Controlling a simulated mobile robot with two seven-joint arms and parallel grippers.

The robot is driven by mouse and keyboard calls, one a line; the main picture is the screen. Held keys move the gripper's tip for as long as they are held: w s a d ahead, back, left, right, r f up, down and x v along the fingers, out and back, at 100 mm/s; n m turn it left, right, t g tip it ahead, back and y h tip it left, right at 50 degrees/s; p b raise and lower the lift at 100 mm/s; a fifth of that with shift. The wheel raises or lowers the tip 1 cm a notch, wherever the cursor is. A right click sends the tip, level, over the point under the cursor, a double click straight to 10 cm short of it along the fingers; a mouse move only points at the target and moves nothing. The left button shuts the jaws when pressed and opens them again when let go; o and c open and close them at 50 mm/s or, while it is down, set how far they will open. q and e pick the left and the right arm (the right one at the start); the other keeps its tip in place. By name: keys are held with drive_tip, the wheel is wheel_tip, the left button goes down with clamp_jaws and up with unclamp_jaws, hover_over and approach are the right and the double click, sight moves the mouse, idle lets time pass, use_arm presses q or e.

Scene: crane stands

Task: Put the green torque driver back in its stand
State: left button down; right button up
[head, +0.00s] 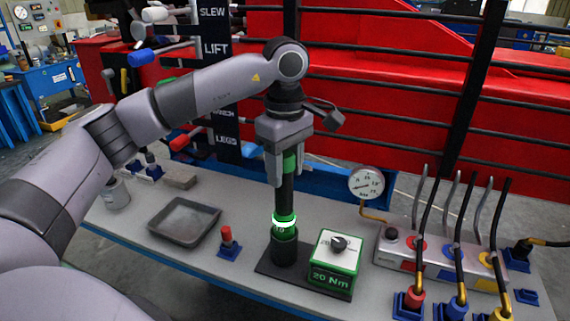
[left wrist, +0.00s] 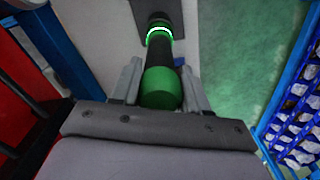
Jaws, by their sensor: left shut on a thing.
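The green torque driver (head: 286,190) stands upright, with a dark shaft and green bands. Its lower end meets the round black cup of the stand (head: 285,248), where a green ring glows; how deep it sits I cannot tell. My left gripper (head: 284,172) points down and is shut on the upper part of the driver. In the left wrist view, the driver's green end (left wrist: 161,88) lies between the fingers of my left gripper (left wrist: 160,75), and its shaft runs to the glowing ring. My right gripper is not in view.
A green-and-white 20 Nm box (head: 335,262) with a knob stands right of the stand. A grey tray (head: 184,222) and a red-topped peg in a blue base (head: 228,243) are to the left. A gauge (head: 366,184) and several hoses are to the right. Red machinery rises behind.

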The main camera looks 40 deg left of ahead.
sight(285, 154)
use_arm(q)
drive_tip(key=shift+f+b, duration=0.35)
drive_tip(key=shift+f, duration=0.25)
drive_tip(key=shift+c, duration=2.4)
unclamp_jaws()
drive_tip(key=shift+f, duration=0.15)
drive_tip(key=shift+r+p, duration=2.05)
drive_tip(key=shift+r, duration=0.6)
drive_tip(key=shift+f, duration=0.1)
